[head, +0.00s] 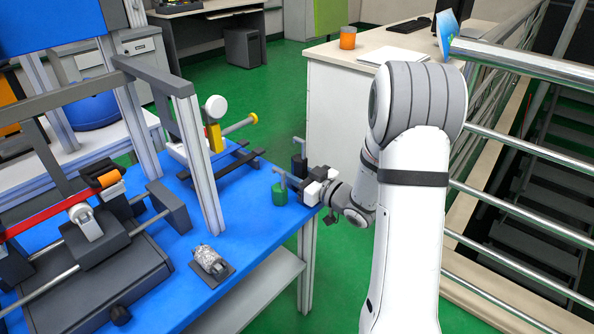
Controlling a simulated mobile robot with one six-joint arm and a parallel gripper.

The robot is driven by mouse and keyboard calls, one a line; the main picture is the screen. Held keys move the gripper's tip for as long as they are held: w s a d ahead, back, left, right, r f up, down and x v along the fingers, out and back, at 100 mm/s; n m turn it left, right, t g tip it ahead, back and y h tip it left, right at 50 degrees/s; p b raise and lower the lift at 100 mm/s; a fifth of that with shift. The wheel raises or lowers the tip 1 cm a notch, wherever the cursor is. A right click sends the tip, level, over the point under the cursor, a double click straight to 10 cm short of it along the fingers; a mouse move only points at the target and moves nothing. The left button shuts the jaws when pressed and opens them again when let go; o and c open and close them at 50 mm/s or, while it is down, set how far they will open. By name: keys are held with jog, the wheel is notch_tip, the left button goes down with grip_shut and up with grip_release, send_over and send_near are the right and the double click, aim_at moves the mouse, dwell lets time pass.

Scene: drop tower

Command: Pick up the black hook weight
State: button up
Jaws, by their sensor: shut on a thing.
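The black hook weight (299,166) is a small dark cylinder with a grey hook on top. It shows upright at the fingers of my gripper (299,179), near the right corner of the blue table (256,228). My gripper is shut on it; the fingers and the gripper's body hide its lower part and the exact contact. A green hook weight (279,195) stands on the table just left of the fingers, its grey hook upright and close to them.
A clear cylinder on a dark plate (211,262) lies near the table's front edge. Grey frame posts (198,155) and a dark rail apparatus (100,262) fill the left. Metal railings (520,145) and a white cabinet (335,100) stand right and behind.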

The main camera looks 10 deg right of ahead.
grip_shut()
